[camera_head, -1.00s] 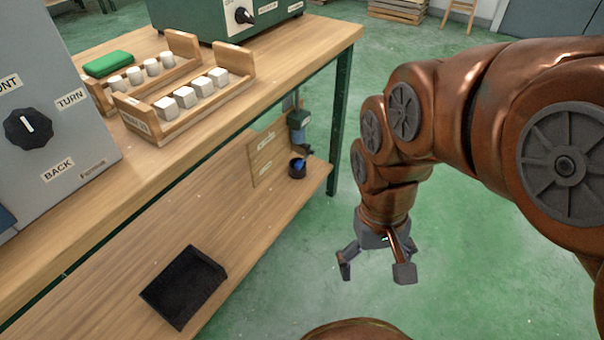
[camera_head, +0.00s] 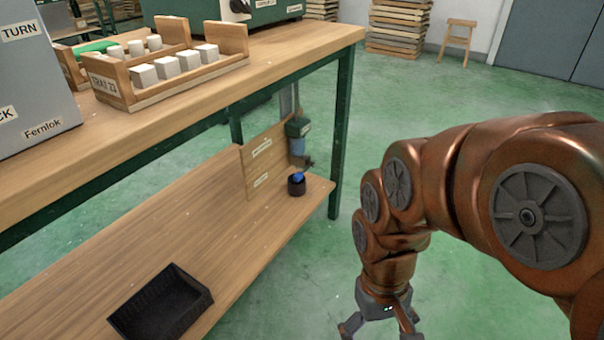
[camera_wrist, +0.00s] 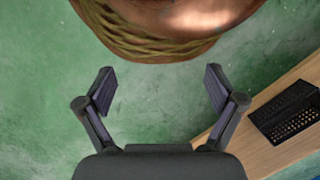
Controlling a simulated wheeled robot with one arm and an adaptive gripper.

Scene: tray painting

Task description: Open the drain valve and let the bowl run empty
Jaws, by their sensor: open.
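A small unit with a dark green top (camera_head: 298,127) is mounted at the end of the lower shelf, by a wooden board. Its bluish bowl (camera_head: 297,146) hangs below the green top. A small dark part (camera_head: 306,162) shows at the bowl's lower end; I cannot tell its setting or the liquid level. A black cup (camera_head: 296,187) with something blue in it stands on the shelf below. My gripper (camera_head: 380,328) is open and empty over the green floor, right of the shelf and well apart from the unit. Its spread fingers show in the wrist view (camera_wrist: 160,90).
The labelled wooden board (camera_head: 264,160) stands left of the unit. A black crate (camera_head: 162,305) lies on the lower shelf (camera_head: 200,225), also at right in the wrist view (camera_wrist: 290,112). The bench leg (camera_head: 341,130) stands right of the unit. Floor beside the bench is clear.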

